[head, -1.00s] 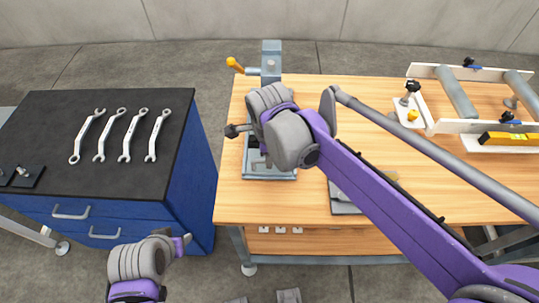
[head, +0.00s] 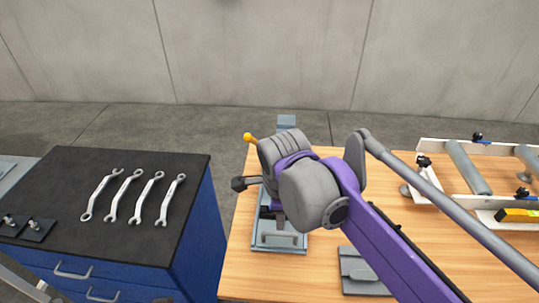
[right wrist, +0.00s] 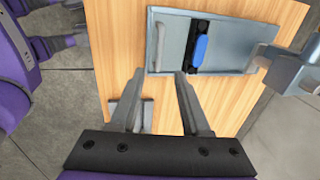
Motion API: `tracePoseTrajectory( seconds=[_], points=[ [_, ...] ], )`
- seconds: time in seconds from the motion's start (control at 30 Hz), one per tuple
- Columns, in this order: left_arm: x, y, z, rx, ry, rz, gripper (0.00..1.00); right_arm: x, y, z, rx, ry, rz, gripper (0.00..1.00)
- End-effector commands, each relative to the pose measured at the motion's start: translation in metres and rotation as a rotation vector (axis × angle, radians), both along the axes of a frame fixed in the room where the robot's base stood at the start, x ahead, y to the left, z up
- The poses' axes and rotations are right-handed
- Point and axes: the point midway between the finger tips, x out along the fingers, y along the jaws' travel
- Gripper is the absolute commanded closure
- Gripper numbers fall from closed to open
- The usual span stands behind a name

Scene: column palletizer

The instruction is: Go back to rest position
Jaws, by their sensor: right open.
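My right arm reaches in from the right in the head view, its grey and purple wrist over the wooden workbench (head: 420,210).
A bench machine with an orange knob (head: 248,137) and a grey base (head: 280,242) stands close to my right wrist. A grey plate (head: 360,275) lies right of it. Several wrenches (head: 115,195) lie on a blue cabinet (head: 190,230). A roller frame (head: 465,165) is at right.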

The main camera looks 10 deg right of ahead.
Motion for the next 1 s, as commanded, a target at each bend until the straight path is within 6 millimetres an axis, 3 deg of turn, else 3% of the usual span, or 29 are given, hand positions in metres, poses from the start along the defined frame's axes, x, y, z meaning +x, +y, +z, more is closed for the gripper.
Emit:
tracePoseTrajectory(
  seconds=[0.17, 0.27, 0.8, 1.0],
  points=[
    [0.000, 0.000, 0.000, 0.000, 0.000, 0.000, 0.49, -0.002, -0.003, -0.002, -0.004, -0.002, 0.026, 0.53],
    [0.000, 0.000, 0.001, 0.000, -0.001, 0.000, 0.49, -0.010, -0.011, -0.008, -0.018, -0.013, 0.127, 0.53],
    [0.003, 0.000, 0.009, 0.000, -0.005, 0.000, 0.49, -0.106, -0.085, -0.099, -0.358, -0.156, 1.294, 0.53],
    [0.003, 0.000, 0.011, 0.000, -0.006, 0.000, 0.49, -0.131, -0.098, -0.126, -0.500, -0.169, 1.583, 0.53]
  ],
)
